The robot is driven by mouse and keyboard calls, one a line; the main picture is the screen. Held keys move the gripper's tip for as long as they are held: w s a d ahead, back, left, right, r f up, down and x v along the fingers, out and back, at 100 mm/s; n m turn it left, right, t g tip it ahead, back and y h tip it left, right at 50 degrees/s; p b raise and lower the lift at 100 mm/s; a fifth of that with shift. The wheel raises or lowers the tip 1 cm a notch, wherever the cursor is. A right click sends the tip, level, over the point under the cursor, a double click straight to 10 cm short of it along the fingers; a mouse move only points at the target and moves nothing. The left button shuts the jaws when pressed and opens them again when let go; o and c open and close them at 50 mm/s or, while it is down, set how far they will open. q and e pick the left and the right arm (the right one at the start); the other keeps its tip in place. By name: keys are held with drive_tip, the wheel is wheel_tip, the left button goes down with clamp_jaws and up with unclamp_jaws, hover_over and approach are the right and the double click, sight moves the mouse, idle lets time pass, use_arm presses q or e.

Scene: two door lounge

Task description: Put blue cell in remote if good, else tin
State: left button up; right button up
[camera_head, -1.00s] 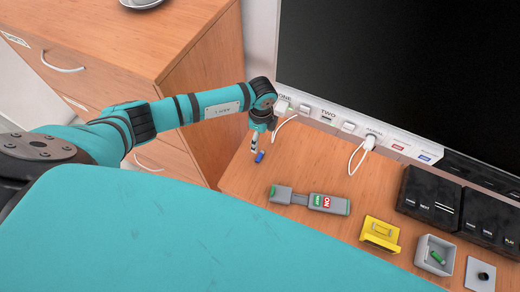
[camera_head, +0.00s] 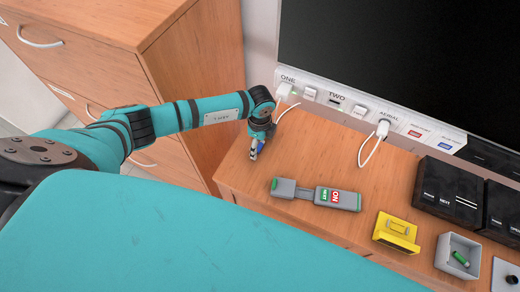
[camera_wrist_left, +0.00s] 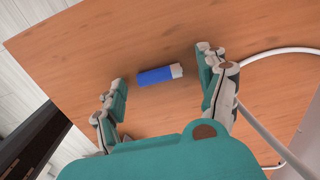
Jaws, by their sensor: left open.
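The blue cell (camera_wrist_left: 158,76), with a pale silver end, lies on the wooden top in the left wrist view; in the head view it (camera_head: 260,147) is partly hidden by my gripper. My left gripper (camera_head: 256,150) is open at the cell. In the wrist view the fingers (camera_wrist_left: 161,72) stand apart, one on each side of the cell. The grey remote (camera_head: 316,193), with green and red labels, lies to the right. A yellow holder (camera_head: 396,233) stands further right. A grey open box (camera_head: 441,247), perhaps the tin, holds a green cell (camera_head: 461,258). My right gripper is not in view.
A wooden drawer cabinet (camera_head: 110,70) stands to the left. A screen and a socket strip (camera_head: 350,105) run along the back. A white cable (camera_head: 370,150) hangs onto the top. Black boxes (camera_head: 447,190) stand at the right. Wood between gripper and remote is clear.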

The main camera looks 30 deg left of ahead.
use_arm(q)
drive_tip(key=shift+c, duration=0.5)
drive_tip(key=c, duration=0.9)
drive_tip(key=shift+r, duration=0.1)
